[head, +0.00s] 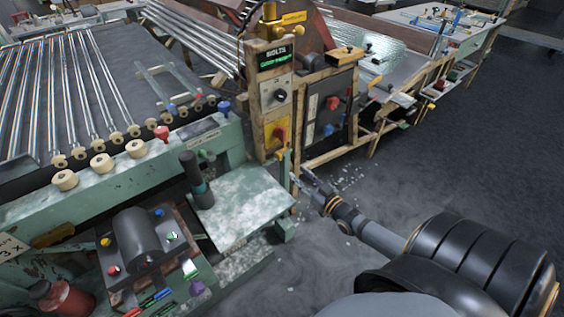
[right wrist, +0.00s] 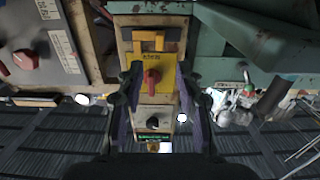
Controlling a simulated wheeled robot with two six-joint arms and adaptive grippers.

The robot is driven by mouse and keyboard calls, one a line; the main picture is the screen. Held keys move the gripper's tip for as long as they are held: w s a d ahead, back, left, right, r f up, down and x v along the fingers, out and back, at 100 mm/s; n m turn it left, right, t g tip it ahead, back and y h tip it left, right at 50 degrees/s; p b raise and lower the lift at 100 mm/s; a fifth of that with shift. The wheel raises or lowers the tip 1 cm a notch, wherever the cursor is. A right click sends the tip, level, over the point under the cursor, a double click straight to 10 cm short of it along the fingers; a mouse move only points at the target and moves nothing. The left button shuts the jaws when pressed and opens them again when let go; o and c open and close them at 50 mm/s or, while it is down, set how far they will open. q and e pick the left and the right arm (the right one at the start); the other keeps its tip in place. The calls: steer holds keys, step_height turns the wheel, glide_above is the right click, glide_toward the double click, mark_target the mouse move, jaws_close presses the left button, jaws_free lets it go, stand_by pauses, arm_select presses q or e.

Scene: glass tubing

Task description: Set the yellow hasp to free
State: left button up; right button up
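A yellow latch piece on a dark plate, which looks like the hasp (right wrist: 148,38), sits on the wooden control post (head: 265,105). In the right wrist view, turned upside down, it lies above a yellow panel (right wrist: 138,80) with a red knob (right wrist: 152,77). In the head view it is small, low on the post below the yellow panel (head: 277,133). I cannot read its setting. My right gripper (head: 297,178) is just right of the post's lower part. In the right wrist view its fingers (right wrist: 157,74) are apart with nothing between them. My left gripper is not in view.
A black knob (head: 280,96) and a green-lit display (head: 275,57) are higher on the post. A green machine bed (head: 240,205) is at the left. Clear floor lies to the right.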

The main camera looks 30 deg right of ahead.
mark_target(281, 158)
arm_select(q)
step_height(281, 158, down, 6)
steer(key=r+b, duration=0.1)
steer(key=b, duration=0.4)
arm_select(e)
steer(key=w, duration=0.8)
steer(key=shift+w+a+f, duration=0.2)
steer(key=shift+a+f, duration=0.15)
steer(key=shift+w+r+b, duration=0.2)
steer(key=shift+w+b, duration=0.6)
steer(key=shift+b, duration=0.2)
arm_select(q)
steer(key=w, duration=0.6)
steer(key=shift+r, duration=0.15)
arm_select(e)
steer(key=shift+w+r, duration=0.15)
jaws_close()
